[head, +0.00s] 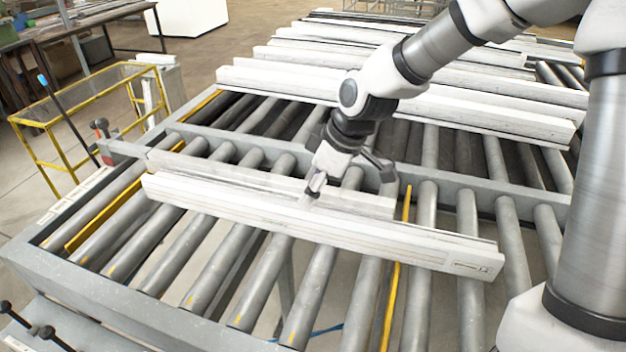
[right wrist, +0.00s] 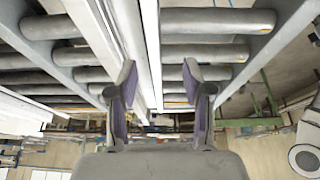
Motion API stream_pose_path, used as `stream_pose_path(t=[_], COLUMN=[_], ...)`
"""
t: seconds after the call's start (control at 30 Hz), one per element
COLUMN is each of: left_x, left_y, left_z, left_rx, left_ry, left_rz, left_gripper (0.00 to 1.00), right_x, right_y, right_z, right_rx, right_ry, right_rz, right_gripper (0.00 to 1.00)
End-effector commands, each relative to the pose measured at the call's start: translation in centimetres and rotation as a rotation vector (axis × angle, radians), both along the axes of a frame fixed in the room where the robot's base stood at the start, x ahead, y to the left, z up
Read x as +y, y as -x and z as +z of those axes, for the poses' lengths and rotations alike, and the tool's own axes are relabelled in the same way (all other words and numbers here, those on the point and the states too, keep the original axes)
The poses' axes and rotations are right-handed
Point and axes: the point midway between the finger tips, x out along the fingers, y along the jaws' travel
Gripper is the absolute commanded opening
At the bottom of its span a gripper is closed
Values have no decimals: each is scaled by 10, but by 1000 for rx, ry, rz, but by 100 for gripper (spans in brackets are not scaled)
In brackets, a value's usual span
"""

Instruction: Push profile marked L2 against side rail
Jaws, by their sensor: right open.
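A long white profile (head: 400,238) lies across the rollers in front, with a small unreadable marking near its right end. A second white profile (head: 225,172) lies close behind it. I cannot read L2 on either. My right gripper (head: 348,180) is open and low over these profiles, one finger near the front profile's upper edge, the other farther back. In the right wrist view, white profile lengths (right wrist: 128,35) run between and beside the open fingers; contact is unclear. My left gripper is not in view.
Several more white profiles (head: 480,115) lie across the rollers behind the grey rail. Bare rollers (head: 200,250) are in front. Yellow strips (head: 393,300) lie between rollers. A yellow frame (head: 55,120) stands on the floor at left.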

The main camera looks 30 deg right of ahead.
Motion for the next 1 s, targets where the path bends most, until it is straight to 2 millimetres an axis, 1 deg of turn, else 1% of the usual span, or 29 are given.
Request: stream_pose_path(t=[0.17,0.3,0.5,0.6,0.7,0.93,0.97,1.0], left_x=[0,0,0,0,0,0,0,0], left_y=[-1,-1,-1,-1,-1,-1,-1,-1], left_z=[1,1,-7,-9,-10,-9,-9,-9], left_rx=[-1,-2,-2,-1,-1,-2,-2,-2], left_ry=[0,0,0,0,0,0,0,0], left_rz=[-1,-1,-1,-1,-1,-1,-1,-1], left_gripper=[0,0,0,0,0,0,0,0], right_x=[2,7,15,18,19,19,19,19], right_y=[-2,-8,-18,-21,-23,-23,-23,-23], right_z=[-9,-29,-62,-70,-73,-73,-73,-73], right_rx=[4,6,4,3,1,0,0,0], right_ry=[-1,2,1,2,2,1,1,1], right_rz=[0,-1,-2,-1,-1,-1,-1,-1], right_gripper=[50,50,50,50,50,50,43,29])
